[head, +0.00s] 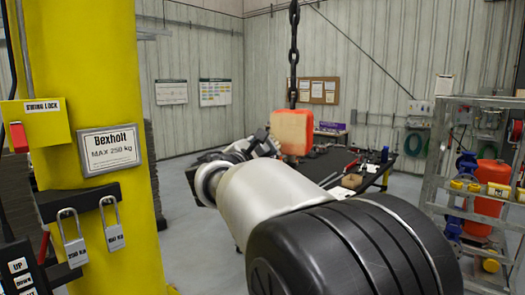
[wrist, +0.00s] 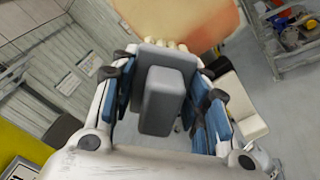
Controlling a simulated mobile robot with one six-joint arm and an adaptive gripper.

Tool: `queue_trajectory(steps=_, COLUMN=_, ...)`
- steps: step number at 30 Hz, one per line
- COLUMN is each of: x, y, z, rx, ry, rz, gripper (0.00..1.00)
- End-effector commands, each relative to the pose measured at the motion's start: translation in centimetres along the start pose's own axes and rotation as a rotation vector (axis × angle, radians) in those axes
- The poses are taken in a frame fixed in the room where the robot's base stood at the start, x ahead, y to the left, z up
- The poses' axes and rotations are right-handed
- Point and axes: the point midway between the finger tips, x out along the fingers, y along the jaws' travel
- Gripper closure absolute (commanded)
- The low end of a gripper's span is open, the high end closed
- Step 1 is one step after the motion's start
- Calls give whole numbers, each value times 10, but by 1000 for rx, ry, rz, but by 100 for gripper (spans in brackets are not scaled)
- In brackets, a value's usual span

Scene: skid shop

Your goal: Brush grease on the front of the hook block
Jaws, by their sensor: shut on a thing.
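The hook block (head: 290,131) is orange-red and hangs from a dark chain (head: 294,50) in the head view. Its facing side looks paler and tan-orange, with redder edges. In the wrist view the block (wrist: 185,14) fills the top middle, its face tan-orange. My gripper (head: 264,143) is just left of and below the block; in the wrist view my gripper (wrist: 166,100) is shut on a grey brush (wrist: 166,98). The brush's cream bristles (wrist: 178,44) point at the block's lower edge and seem to touch or nearly touch it. The block's hook is hidden.
A dark workbench (head: 335,163) with tools stands behind the block. A yellow column (head: 95,150) with padlocks and a load sign (head: 109,148) rises at left. Grey floor lies open between.

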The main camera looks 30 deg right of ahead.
Motion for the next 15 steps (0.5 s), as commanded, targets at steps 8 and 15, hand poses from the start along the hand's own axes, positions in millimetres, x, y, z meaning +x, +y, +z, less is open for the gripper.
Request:
queue_trajectory(steps=8, x=3, y=0, z=1, rx=1, ry=-1, rz=1, gripper=77)
queue_trajectory(steps=15, x=2, y=-7, z=8, rx=2, ry=-3, rz=0, gripper=77)
